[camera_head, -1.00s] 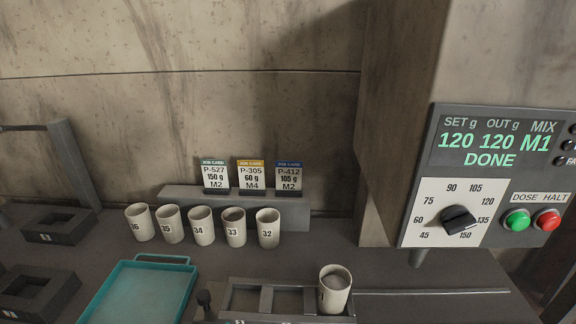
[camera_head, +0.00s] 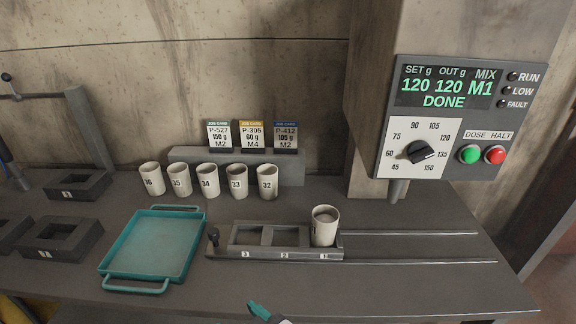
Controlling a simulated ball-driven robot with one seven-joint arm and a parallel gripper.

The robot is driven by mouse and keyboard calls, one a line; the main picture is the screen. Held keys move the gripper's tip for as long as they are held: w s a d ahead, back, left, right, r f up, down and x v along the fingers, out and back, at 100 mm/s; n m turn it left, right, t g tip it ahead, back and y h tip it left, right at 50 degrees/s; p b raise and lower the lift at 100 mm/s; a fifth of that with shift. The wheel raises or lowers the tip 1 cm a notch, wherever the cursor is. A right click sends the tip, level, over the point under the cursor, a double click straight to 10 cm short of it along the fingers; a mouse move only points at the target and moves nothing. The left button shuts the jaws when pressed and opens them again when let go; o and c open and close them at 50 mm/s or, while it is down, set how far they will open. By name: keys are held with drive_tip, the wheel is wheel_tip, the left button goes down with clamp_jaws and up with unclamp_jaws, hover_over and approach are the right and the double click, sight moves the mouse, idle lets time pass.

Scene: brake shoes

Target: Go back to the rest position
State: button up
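A small teal and grey piece at the bottom edge looks like the tip of my gripper (camera_head: 268,314). Most of it is cut off by the frame, so its opening is hidden. It is in front of the slotted carriage (camera_head: 290,254), apart from it. A pale cup (camera_head: 324,228) with grey material inside stands upright in the carriage's right slot, marked 1. The other two slots look empty. The dosing panel (camera_head: 392,112) reads set 120, out 120, M1, DONE.
Several numbered cups (camera_head: 208,182) stand in a row before a grey ledge with three job cards (camera_head: 251,137). A teal tray (camera_head: 150,247) lies empty left of the carriage. Dark square holders (camera_head: 62,240) are at left. Rails (camera_head: 420,262) run right; the front bench is mostly clear.

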drive_tip(key=s+d+f+m+g+h, duration=0.25)
drive_tip(key=d+f, duration=0.35)
drive_tip(key=d, duration=0.4)
drive_tip(key=s+d+f+m+g+h, duration=0.1)
drive_tip(key=s+d+f+m+h, duration=0.15)
drive_tip(key=d+f, duration=0.55)
drive_tip(key=s+d+f+m+g+h, duration=0.1)
drive_tip(key=s+d+f+g, duration=0.1)
drive_tip(key=s+d, duration=0.5)
drive_tip(key=s+d+f+m+g+h, duration=0.2)
drive_tip(key=s+d+g, duration=0.1)
drive_tip(key=s+d, duration=0.5)
drive_tip(key=shift+s+d, duration=0.15)
drive_tip(key=shift+d, duration=0.85)
